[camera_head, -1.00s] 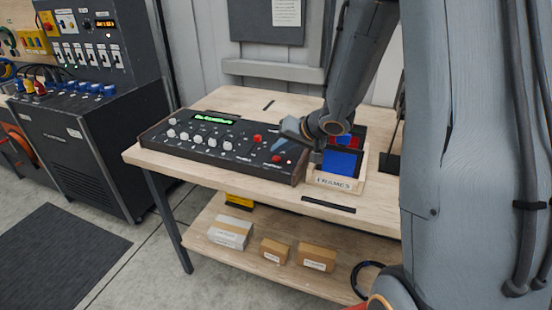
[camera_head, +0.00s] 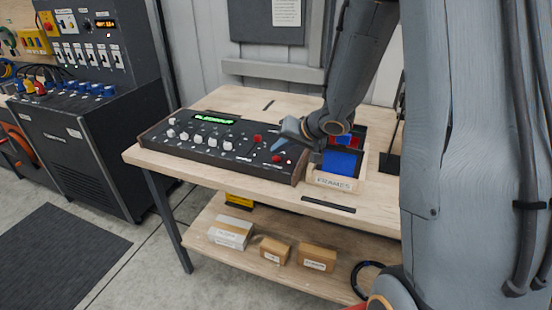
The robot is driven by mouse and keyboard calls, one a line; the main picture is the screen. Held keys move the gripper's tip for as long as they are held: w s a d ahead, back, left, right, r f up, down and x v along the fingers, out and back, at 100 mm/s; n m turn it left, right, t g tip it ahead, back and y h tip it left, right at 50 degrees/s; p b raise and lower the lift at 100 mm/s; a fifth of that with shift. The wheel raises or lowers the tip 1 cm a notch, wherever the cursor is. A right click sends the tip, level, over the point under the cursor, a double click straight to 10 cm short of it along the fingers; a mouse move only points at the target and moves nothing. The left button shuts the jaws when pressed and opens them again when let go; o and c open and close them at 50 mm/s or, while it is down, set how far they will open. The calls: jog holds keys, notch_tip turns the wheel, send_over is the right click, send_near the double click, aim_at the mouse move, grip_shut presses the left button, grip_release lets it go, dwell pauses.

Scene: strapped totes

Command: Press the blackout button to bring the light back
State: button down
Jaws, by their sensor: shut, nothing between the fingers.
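The dark control console (camera_head: 170,146) lies on the wooden table, with a lit green display (camera_head: 214,117) at its back and several white knobs on its face. A red button (camera_head: 277,158) sits near its front right corner, and a red knob-like control (camera_head: 258,138) stands further back. Which one is the blackout button I cannot tell, as the labels are too small to read. My gripper (camera_head: 285,140) is shut and empty over the console's right end, just above and behind the front red button. Whether it touches the console I cannot tell.
A wooden tray labelled FRAMES (camera_head: 334,181) with blue and red pieces stands right of the console, close under my wrist. The table's (camera_head: 240,98) back is mostly clear. A switch cabinet (camera_head: 85,150) stands at left. Several boxes sit on the lower shelf (camera_head: 225,265).

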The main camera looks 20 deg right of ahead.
jog(key=shift+f, duration=0.4)
jog(key=shift+f, duration=0.4)
dwell(0.9)
jog(key=shift+r, duration=0.1)
jog(key=shift+r+p, duration=0.75)
jog(key=shift+p, duration=0.65)
notch_tip(320, 180, up, 5)
jog(key=p, duration=0.6)
jog(key=shift+f, duration=0.1)
